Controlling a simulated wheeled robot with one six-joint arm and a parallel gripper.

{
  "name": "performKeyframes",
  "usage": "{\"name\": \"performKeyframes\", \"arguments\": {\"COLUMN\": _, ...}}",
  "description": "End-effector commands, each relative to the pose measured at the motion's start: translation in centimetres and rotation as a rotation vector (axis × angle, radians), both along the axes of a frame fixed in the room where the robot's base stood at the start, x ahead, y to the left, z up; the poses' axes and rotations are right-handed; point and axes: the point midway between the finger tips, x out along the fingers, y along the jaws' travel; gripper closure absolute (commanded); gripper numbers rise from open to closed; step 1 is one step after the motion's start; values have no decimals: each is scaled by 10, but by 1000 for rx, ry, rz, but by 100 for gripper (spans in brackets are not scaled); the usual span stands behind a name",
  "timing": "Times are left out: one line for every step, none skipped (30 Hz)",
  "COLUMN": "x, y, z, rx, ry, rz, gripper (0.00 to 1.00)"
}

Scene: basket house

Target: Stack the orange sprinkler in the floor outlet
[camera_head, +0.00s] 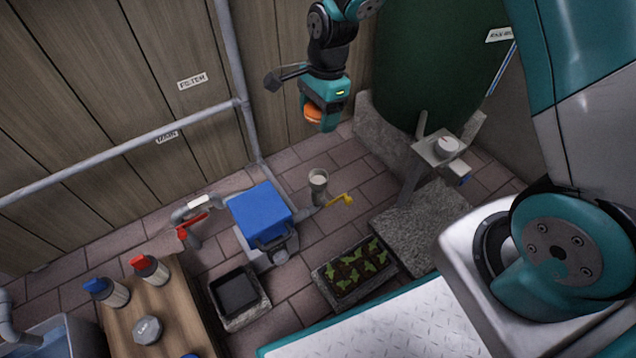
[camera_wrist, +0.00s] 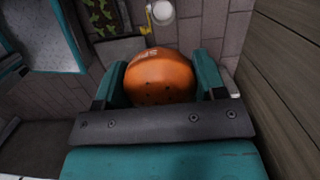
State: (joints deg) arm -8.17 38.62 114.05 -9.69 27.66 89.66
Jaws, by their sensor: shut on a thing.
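My gripper (camera_head: 321,117) is shut on the orange sprinkler (camera_head: 313,113), held in the air near the wooden wall. In the wrist view the sprinkler (camera_wrist: 160,78) is a round orange body with small dark holes and some lettering, between the two teal fingers. The floor outlet (camera_head: 318,180) looks like a short, pale, round-mouthed pipe standing on the tiles, with a yellow handle beside it. In the head view the outlet is below the gripper, well apart from the sprinkler. In the wrist view the outlet's pale round mouth (camera_wrist: 162,12) shows beyond the sprinkler.
A blue box-like unit (camera_head: 259,212) stands left of the outlet, with a red-handled pipe (camera_head: 192,222) beside it. A planter of seedlings (camera_head: 354,273) and a black tray (camera_head: 238,293) are nearer. A wooden table (camera_head: 172,310) holds bottles. A green tank (camera_head: 430,60) stands behind right.

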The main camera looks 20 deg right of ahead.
Motion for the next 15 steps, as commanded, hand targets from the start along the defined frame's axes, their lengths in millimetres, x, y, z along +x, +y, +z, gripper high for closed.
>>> {"name": "performKeyframes", "arguments": {"x": 0, "y": 1, "z": -4, "rx": 0, "ry": 0, "rz": -16, "gripper": 59}}
{"name": "performKeyframes", "arguments": {"x": 0, "y": 1, "z": -7, "rx": 0, "ry": 0, "rz": -23, "gripper": 59}}
{"name": "performKeyframes", "arguments": {"x": 0, "y": 2, "z": -13, "rx": 0, "ry": 1, "rz": -29, "gripper": 59}}
{"name": "performKeyframes", "arguments": {"x": 0, "y": 2, "z": -19, "rx": 0, "ry": 2, "rz": -32, "gripper": 59}}
{"name": "performKeyframes", "arguments": {"x": 0, "y": 2, "z": -27, "rx": -1, "ry": 3, "rz": -33, "gripper": 59}}
{"name": "performKeyframes", "arguments": {"x": 0, "y": 2, "z": -38, "rx": -1, "ry": 4, "rz": -33, "gripper": 59}}
{"name": "performKeyframes", "arguments": {"x": 0, "y": 1, "z": -47, "rx": -1, "ry": 4, "rz": -33, "gripper": 59}}
{"name": "performKeyframes", "arguments": {"x": 0, "y": 1, "z": -56, "rx": -1, "ry": 4, "rz": -33, "gripper": 59}}
{"name": "performKeyframes", "arguments": {"x": 0, "y": 1, "z": -68, "rx": -1, "ry": 4, "rz": -32, "gripper": 59}}
{"name": "performKeyframes", "arguments": {"x": 0, "y": 1, "z": -77, "rx": -1, "ry": 4, "rz": -32, "gripper": 59}}
{"name": "performKeyframes", "arguments": {"x": 0, "y": 1, "z": -86, "rx": -1, "ry": 3, "rz": -32, "gripper": 59}}
{"name": "performKeyframes", "arguments": {"x": 0, "y": 1, "z": -97, "rx": -1, "ry": 3, "rz": -32, "gripper": 59}}
{"name": "performKeyframes", "arguments": {"x": 0, "y": 1, "z": -106, "rx": -1, "ry": 4, "rz": -32, "gripper": 59}}
{"name": "performKeyframes", "arguments": {"x": 0, "y": 1, "z": -114, "rx": -1, "ry": 3, "rz": -32, "gripper": 59}}
{"name": "performKeyframes", "arguments": {"x": 0, "y": 1, "z": -124, "rx": -1, "ry": 3, "rz": -32, "gripper": 59}}
